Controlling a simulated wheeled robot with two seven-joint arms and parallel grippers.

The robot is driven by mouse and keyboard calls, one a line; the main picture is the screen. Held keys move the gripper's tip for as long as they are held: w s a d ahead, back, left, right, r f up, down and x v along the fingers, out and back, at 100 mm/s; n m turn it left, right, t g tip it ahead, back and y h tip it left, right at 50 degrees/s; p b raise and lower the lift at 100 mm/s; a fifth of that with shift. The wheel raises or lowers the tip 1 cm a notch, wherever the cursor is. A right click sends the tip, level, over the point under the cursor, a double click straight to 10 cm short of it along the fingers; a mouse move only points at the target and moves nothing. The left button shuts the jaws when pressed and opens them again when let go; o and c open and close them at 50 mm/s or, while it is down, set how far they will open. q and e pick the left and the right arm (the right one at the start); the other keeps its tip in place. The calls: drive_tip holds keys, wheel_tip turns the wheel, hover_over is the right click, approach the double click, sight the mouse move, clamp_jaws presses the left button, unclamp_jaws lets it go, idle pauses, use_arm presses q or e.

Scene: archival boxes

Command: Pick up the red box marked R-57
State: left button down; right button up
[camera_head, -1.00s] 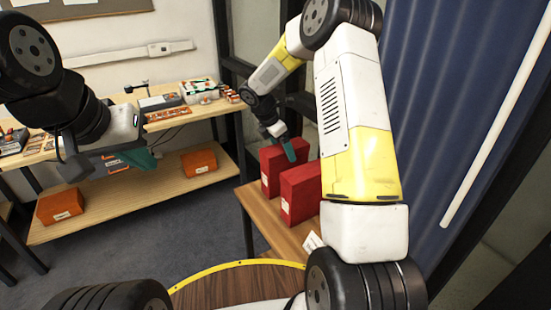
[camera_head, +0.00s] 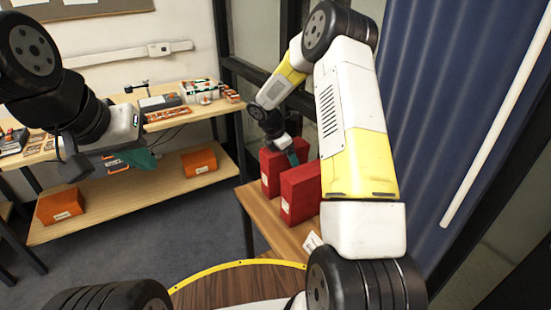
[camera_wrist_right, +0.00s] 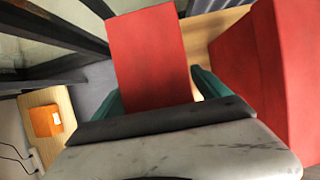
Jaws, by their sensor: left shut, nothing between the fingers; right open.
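Two red boxes stand upright on a small wooden table. The rear red box (camera_head: 267,173) and the nearer red box (camera_head: 297,195) each carry a small white label, too small to read, so I cannot tell which is R-57. My right gripper (camera_head: 293,157) is open at the top of the rear box. In the right wrist view, a red box (camera_wrist_right: 150,55) rises between the teal fingers of my right gripper (camera_wrist_right: 162,95), and the other red box (camera_wrist_right: 285,70) is just right of them. My left gripper (camera_head: 142,158) is shut and empty, away to the left.
A shelf unit at the left holds two orange boxes, one at its left (camera_head: 60,205) and one at its right (camera_head: 199,161), below a cluttered top (camera_head: 170,122). A white card (camera_head: 312,241) lies on the wooden table (camera_head: 262,212). A blue corrugated wall (camera_head: 440,100) bounds the right.

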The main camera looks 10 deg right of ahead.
drive_tip(key=shift+f, duration=0.15)
clamp_jaws()
idle(0.4)
